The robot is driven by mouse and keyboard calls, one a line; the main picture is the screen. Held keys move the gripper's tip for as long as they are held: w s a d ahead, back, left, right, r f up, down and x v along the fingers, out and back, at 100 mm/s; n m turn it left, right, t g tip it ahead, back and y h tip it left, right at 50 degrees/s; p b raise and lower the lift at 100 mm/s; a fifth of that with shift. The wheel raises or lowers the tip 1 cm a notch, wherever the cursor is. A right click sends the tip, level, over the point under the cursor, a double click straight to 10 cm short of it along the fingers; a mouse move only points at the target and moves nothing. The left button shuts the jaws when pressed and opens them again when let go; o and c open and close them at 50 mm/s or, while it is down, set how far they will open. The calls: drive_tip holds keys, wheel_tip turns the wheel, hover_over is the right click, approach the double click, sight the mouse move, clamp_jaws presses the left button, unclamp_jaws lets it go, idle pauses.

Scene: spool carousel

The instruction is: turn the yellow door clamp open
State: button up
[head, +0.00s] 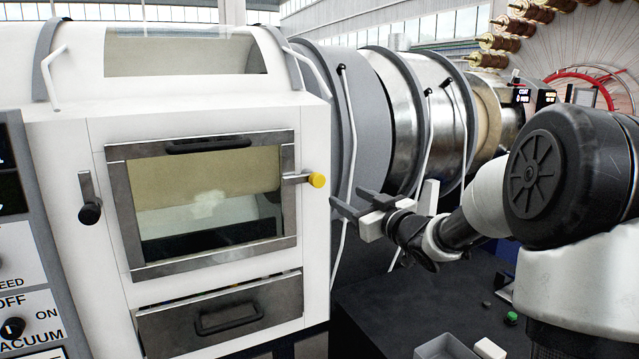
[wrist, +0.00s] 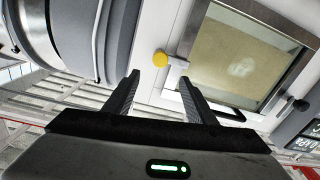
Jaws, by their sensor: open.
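The yellow door clamp (head: 317,180) is a yellow knob on a short metal bar at the right edge of the window door (head: 119,205) on the white machine. The bar lies level and reaches over the door frame. My gripper (head: 345,208) is to the right of the knob and apart from it, with its jaws open and empty. In the wrist view the yellow knob (wrist: 160,59) and its bar sit just beyond the space between my open fingertips (wrist: 158,78). The door looks shut.
A drawer (head: 220,314) is below the door. Silver drums (head: 375,90) stand behind my gripper. A dark table (head: 400,310) with a grey tray (head: 443,347) lies below my arm.

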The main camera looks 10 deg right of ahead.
sight(320, 182)
drive_tip(key=p+x, duration=0.1)
drive_tip(key=x, duration=1.3)
drive_tip(key=shift+f, duration=0.1)
clamp_jaws()
